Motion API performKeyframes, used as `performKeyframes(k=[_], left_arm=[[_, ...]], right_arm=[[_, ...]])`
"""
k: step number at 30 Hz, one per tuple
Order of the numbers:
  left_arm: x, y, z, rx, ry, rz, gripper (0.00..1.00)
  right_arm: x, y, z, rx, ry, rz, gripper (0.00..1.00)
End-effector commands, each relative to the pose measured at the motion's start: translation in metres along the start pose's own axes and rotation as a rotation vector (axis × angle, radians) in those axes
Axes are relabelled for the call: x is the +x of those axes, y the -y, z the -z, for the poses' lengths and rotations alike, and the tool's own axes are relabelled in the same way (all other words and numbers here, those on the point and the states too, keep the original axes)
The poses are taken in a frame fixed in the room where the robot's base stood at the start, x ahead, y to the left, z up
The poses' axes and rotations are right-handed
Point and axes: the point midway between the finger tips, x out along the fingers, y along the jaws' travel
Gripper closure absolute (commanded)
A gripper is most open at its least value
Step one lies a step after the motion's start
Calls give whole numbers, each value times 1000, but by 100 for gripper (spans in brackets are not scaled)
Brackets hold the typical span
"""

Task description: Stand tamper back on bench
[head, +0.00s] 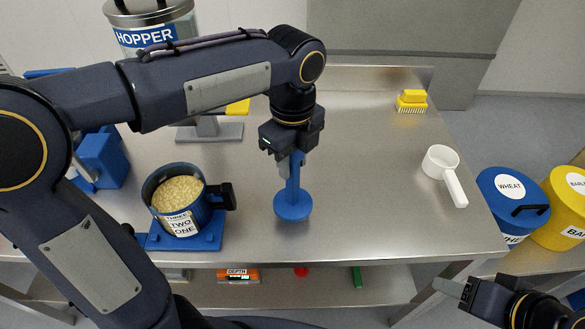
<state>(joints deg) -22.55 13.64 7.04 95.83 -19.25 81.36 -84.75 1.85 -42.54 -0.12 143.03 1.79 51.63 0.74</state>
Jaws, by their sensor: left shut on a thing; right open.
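The blue tamper (292,203) has a round disc foot and an upright handle. My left gripper (291,155) is shut on the top of its handle. The tamper hangs or stands upright with its disc down, over the front middle of the steel bench (361,185). I cannot tell whether the disc touches the bench top. My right gripper (450,287) is open and empty at the lower right, off the front edge of the bench.
A blue vessel of grain (178,221) with a black handle stands left of the tamper. A white scoop (447,174) and yellow brush (411,101) lie to the right. The hopper (151,30) is at the back left. Wheat (511,207) and barley (563,208) bins stand beyond the right edge.

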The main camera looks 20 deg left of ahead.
Motion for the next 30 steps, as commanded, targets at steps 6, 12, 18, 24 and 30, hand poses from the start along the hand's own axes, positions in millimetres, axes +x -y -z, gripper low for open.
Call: performKeyframes(k=[6, 12, 18, 24, 30], left_arm=[[27, 6, -6, 0, 0, -2, 100], [40, 6, -6, 0, 0, 0, 100], [40, 6, -6, -1, 0, 1, 100], [44, 6, -6, -1, 0, -1, 62], [44, 5, -6, -1, 0, -1, 48]], right_arm=[[0, 0, 0, 0, 0, 0, 48], [1, 0, 0, 0, 0, 0, 48], [1, 0, 0, 0, 0, 0, 48], [2, -1, -1, 0, 0, 0, 48], [2, -1, -1, 0, 0, 0, 48]])
